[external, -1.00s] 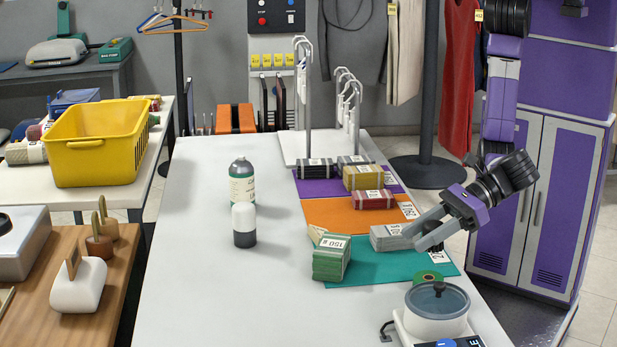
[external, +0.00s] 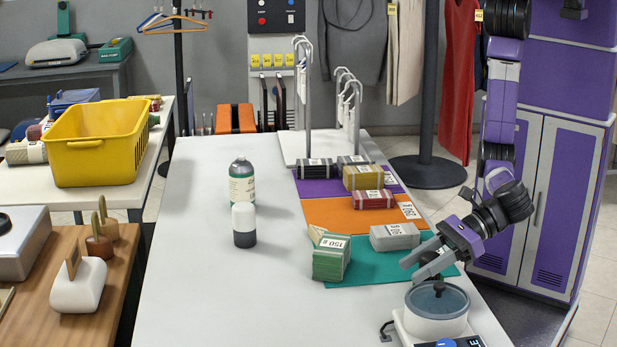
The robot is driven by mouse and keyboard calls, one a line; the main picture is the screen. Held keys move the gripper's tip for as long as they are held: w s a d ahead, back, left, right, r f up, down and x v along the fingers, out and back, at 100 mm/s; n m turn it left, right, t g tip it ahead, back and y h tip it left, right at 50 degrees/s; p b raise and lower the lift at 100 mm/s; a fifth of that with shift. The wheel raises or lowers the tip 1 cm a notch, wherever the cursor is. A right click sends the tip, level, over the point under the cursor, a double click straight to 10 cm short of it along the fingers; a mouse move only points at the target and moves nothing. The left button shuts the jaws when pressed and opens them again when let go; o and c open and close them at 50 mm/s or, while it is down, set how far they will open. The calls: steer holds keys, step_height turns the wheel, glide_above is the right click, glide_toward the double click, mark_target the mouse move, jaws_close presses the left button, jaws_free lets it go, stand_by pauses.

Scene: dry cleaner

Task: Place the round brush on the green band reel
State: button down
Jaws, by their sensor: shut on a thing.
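My gripper (external: 426,266) is at the right side of the white table, low over the front end of the green mat (external: 365,270) and just behind the lidded pot. Its fingers are shut on a small dark thing (external: 428,258), which I take to be the round brush; the fingers hide most of it, so its shape is unclear. The green band reel cannot be made out now; it lies behind my gripper and the pot, at the mat's front right part. Whether the held thing touches the reel cannot be told.
The pot (external: 437,322) with a glass lid stands close in front of my gripper. A grey bundle (external: 394,238) and a green bundle (external: 328,263) lie to the left. The front left of the table is clear.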

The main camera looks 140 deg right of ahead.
steer(key=c, duration=0.8)
jaws_free()
steer(key=shift+r, duration=0.15)
steer(key=v, duration=1.2)
